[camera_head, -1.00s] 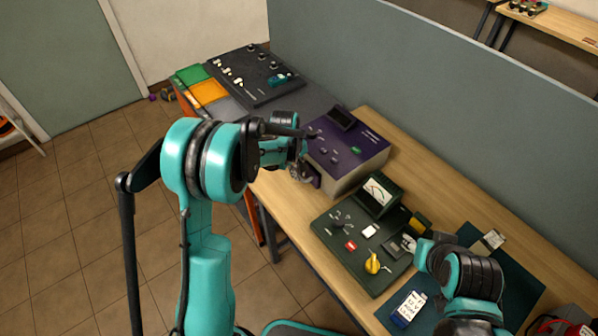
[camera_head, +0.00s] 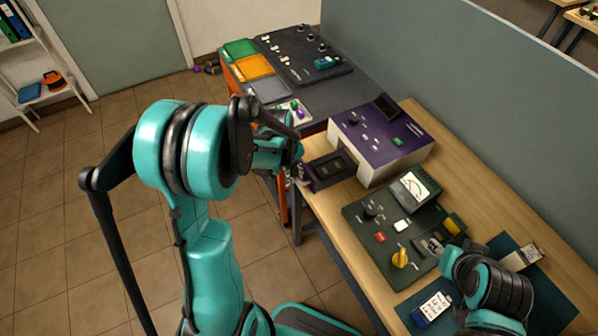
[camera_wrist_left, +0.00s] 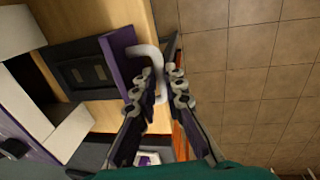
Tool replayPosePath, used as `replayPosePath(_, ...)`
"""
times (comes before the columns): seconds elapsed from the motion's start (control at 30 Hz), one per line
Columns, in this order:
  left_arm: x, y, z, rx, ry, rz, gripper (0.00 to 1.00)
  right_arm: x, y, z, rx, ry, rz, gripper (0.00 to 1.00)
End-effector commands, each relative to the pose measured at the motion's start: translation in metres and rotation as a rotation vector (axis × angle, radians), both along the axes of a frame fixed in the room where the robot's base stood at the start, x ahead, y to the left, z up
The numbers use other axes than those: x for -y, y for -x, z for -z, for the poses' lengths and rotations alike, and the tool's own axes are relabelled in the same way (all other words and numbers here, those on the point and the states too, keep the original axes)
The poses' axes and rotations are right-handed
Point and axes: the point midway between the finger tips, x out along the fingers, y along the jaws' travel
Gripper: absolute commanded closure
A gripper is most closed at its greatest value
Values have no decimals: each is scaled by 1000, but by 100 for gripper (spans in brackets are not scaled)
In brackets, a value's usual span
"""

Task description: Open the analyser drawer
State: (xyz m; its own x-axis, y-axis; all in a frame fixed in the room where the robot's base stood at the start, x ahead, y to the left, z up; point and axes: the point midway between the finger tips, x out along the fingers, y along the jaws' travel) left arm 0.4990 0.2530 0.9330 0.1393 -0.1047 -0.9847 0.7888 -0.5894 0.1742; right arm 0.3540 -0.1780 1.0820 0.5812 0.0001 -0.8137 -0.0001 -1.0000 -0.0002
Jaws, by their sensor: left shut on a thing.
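The analyser (camera_head: 380,150) is a pale box with a purple top on the wooden bench in the head view. Its dark drawer (camera_head: 333,167) with a purple front stands out from its left side. In the left wrist view the drawer (camera_wrist_left: 85,72), its purple front (camera_wrist_left: 119,62) and a pale bar handle (camera_wrist_left: 158,58) show. My left gripper (camera_wrist_left: 160,82) is shut on the handle; in the head view the gripper (camera_head: 301,175) is partly hidden behind my arm. My right gripper (camera_head: 441,249) is over the green panel, mostly hidden by its wrist.
A green meter panel (camera_head: 366,238) with a yellow knob lies right of the analyser. A dark board (camera_head: 304,72) with knobs and coloured trays are on the far dark bench. A grey partition (camera_head: 480,95) runs behind. Tiled floor (camera_head: 60,240) is open at left.

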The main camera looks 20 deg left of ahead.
Motion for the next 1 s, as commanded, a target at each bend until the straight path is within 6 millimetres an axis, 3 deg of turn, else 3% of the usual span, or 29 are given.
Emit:
replayPosePath(0.17, 0, -1, 0, 1, -1, 0, 100, 0, 0, 0, 0, 0, 0, 60)
replayPosePath(0.2, 0, -1, 0, 1, -1, 0, 82, 0, 0, 0, 0, 0, 0, 60)
replayPosePath(0.23, 0, -1, 0, 1, -1, 0, 80, 0, 0, 0, 0, 0, 0, 60)
replayPosePath(0.57, 0, 0, -3, 1, -1, 0, 80, 0, 0, 0, 0, 0, 0, 60)
replayPosePath(0.77, -3, 5, -33, 1, -1, 0, 80, 0, 0, 0, 0, 0, 0, 60)
replayPosePath(1.0, -9, 12, -85, 0, -1, -2, 80, 0, 0, 0, 0, 0, 0, 60)
